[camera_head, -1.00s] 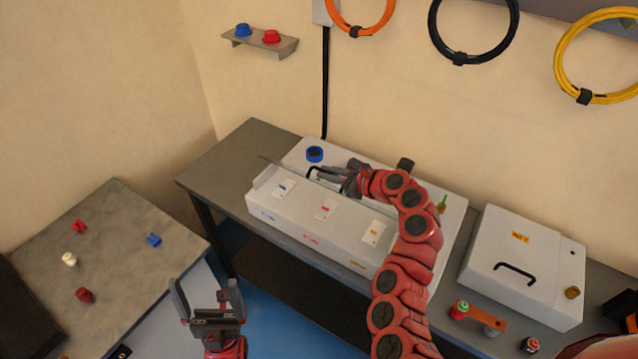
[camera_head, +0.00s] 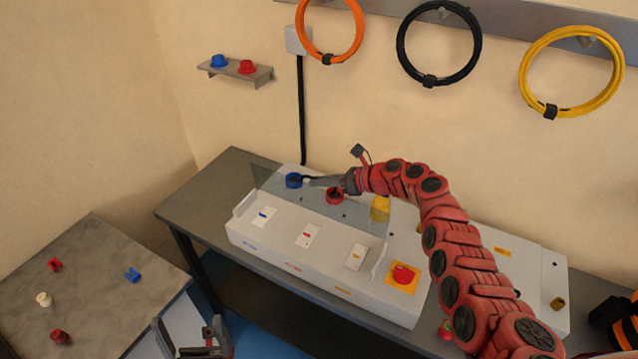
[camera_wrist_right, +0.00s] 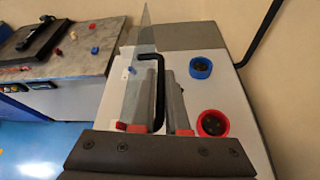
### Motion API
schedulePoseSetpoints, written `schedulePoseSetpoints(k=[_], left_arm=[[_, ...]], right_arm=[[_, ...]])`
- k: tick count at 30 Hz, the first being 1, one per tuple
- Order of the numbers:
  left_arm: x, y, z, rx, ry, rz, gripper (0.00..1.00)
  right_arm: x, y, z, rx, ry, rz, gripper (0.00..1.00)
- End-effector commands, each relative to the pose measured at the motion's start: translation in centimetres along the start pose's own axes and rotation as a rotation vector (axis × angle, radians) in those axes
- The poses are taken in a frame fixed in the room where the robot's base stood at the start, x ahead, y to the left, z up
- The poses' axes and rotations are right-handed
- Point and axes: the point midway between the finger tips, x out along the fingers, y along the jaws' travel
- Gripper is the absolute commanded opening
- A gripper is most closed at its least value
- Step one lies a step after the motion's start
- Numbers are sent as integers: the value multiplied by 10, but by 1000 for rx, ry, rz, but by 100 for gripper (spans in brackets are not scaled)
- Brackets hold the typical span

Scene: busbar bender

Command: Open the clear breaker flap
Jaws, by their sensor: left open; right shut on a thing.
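The clear breaker flap (camera_head: 345,217) stands raised and tilted along the back of the white breaker box (camera_head: 330,265). It also shows nearly edge-on in the right wrist view (camera_wrist_right: 143,38). My right gripper (camera_head: 318,181) is shut on the flap's black handle, and the handle (camera_wrist_right: 158,75) shows between the fingers in the wrist view. Three switch plates on the box, with blue, red (camera_head: 307,235) and yellow marks, are uncovered. My left gripper (camera_head: 190,338) is open and empty at the bottom edge, partly cut off.
Behind the flap are a blue ring (camera_head: 294,180), a red ring (camera_head: 335,195) and a yellow part (camera_head: 380,208). A red button (camera_head: 403,274) is at the box's right end. My right arm partly hides a white case (camera_head: 540,275). A side table (camera_head: 95,285) holds small parts.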

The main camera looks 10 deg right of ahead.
Motion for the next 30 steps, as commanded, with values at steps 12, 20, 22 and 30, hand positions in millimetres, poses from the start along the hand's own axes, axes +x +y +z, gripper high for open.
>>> schedulePoseSetpoints(k=[12, 20, 22, 30], left_arm=[[-1, 0, 0, 0, 0, 0, 98], [-1, 0, 0, 0, 0, 0, 98], [-1, 0, 0, 0, 0, 0, 98], [-1, 0, 0, 0, 0, 0, 98]], right_arm=[[0, -4, -3, -3, 4, -1, 0], [0, -3, -3, -3, 4, -1, 0], [0, -3, -3, -3, 4, -1, 23], [0, -3, -2, -3, 2, -1, 25]])
